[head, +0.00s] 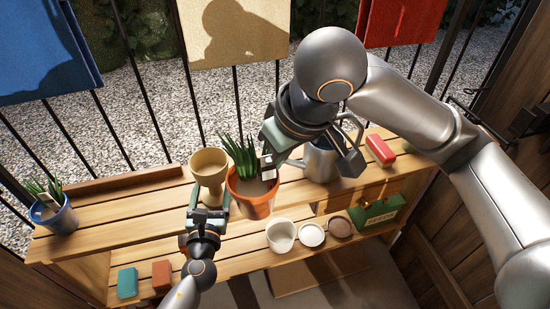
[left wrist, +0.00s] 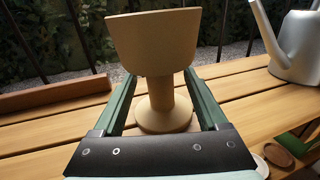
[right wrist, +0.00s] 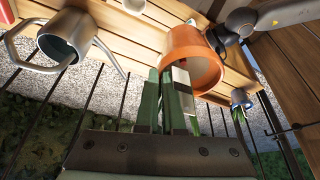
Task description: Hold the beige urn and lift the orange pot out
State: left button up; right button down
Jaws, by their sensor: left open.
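The beige urn (head: 209,168) stands upright on the shelf and looks empty from above. It fills the middle of the left wrist view (left wrist: 153,42). My left gripper (head: 207,212) is open, with its fingers on either side of the urn's stem and gaps beside it. The orange pot (head: 252,202), with a spiky green plant and a white tag, is to the right of the urn. The left wrist view shows bare shelf there, so the pot is raised in the air. My right gripper (head: 270,158) is shut on the pot's rim (right wrist: 193,52).
A metal watering can (head: 320,162) and a red block (head: 380,150) stand on the right. A blue pot (head: 55,215) is at the far left.

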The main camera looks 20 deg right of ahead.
pick_arm(q)
jog(key=p+v, duration=0.2)
jog(key=v, duration=1.1)
pick_arm(e)
jog(key=shift+r, duration=0.85)
jog(key=shift+s+d, duration=0.1)
jog(key=shift+d, duration=0.05)
pick_arm(q)
jog(key=s+a+r+n+t+h, duration=0.1)
jog(key=s+a+r+n+h, duration=0.1)
jog(key=r+n, duration=0.6)
jog(key=s+a+r+n+t+h, duration=0.1)
jog(key=s+a+r+n+h, duration=0.1)
jog(key=r+n, duration=0.5)
jog(key=s+a+r+n+h, duration=0.2)
jog(key=s+r+n+h, duration=0.2)
jog(key=r+n, duration=0.4)
notch_tip(320, 180, up, 2)
jog(key=shift+r+n+t+h, duration=0.1)
jog(key=shift+n+t+h, duration=0.25)
jog(key=shift+h, duration=0.45)
